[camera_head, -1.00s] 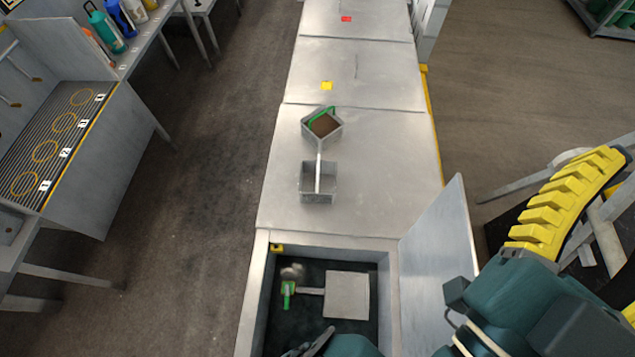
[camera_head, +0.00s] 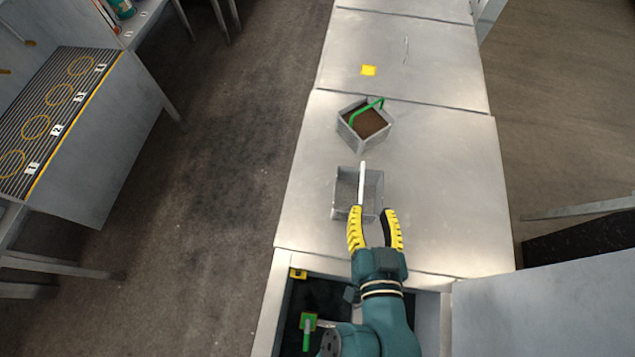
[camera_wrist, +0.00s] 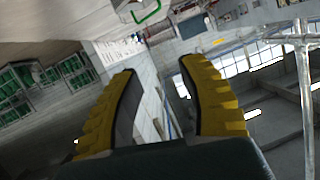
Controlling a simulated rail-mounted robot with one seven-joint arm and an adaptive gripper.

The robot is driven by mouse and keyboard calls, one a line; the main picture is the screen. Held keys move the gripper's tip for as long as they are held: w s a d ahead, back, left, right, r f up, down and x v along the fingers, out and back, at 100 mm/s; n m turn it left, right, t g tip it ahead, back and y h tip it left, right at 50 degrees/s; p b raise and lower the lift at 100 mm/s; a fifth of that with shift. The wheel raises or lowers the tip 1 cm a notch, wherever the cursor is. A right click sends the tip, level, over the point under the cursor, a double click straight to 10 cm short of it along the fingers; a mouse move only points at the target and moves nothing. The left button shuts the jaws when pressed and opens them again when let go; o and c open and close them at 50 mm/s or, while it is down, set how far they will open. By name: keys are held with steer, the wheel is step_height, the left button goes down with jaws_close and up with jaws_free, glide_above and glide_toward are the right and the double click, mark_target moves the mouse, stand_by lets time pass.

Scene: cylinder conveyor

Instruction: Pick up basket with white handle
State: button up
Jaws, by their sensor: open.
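The basket with the white handle (camera_head: 345,203) is a grey open box on the metal conveyor top in the head view. Its white handle (camera_head: 362,180) crosses over its top. My gripper (camera_head: 373,211) is open, with yellow ridged fingers pointing at the basket's near side. The fingers overlap the basket's near edge in this view, and I cannot tell whether they touch it. Nothing shows between the fingers in the wrist view (camera_wrist: 157,68). I cannot make out the white-handled basket in the wrist view.
A second grey basket with a green handle (camera_head: 366,113) and brown contents stands just behind. A recessed bay with a green object (camera_head: 308,321) lies in front. The conveyor's right side (camera_head: 450,180) is clear. A numbered rack (camera_head: 62,120) stands left.

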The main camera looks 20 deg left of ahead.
steer(key=g+b, duration=0.1)
steer(key=b, duration=0.1)
glide_toward(362, 186)
steer(key=shift+m, duration=0.5)
steer(key=p+x, duration=0.1)
steer(key=x, duration=0.9)
steer(key=shift+w+f+p, duration=0.1)
steer(key=shift+w+p, duration=0.1)
steer(key=shift+p, duration=0.1)
steer(key=shift+w+a+f+h, duration=0.1)
steer(key=shift+w+f+h, duration=0.1)
steer(key=shift+h, duration=0.1)
jaws_close()
